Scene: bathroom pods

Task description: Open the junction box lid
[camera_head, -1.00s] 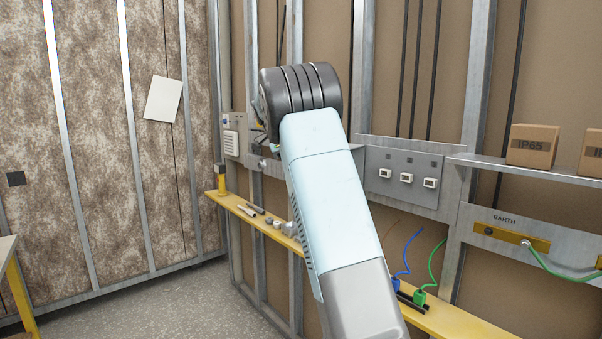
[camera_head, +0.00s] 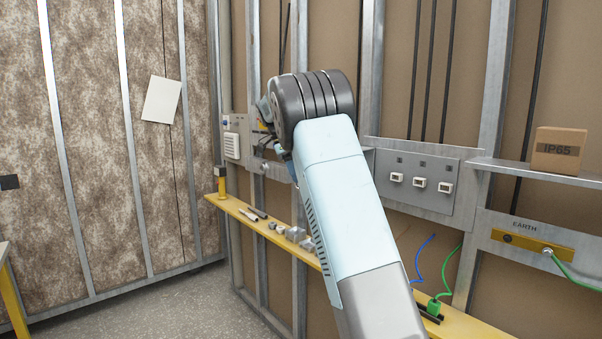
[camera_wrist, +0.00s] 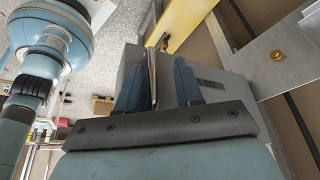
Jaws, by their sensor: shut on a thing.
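The junction box is a grey box in the wrist view, and a grey face with dark lettering (camera_wrist: 215,88) shows just beyond my gripper (camera_wrist: 157,66). The two dark blue fingers are close together on a thin, shiny metal strip (camera_wrist: 152,82), which looks like part of the junction box lid. How far the lid stands from the box cannot be told. In the head view, my arm's dark wrist covers most of the box; only a bit of grey (camera_head: 262,140) with small dark and yellow details shows at its left.
A yellow shelf (camera_head: 237,207) with small metal parts runs below. An IP65 carton (camera_head: 558,150) sits on a ledge. Metal studs stand along the wall.

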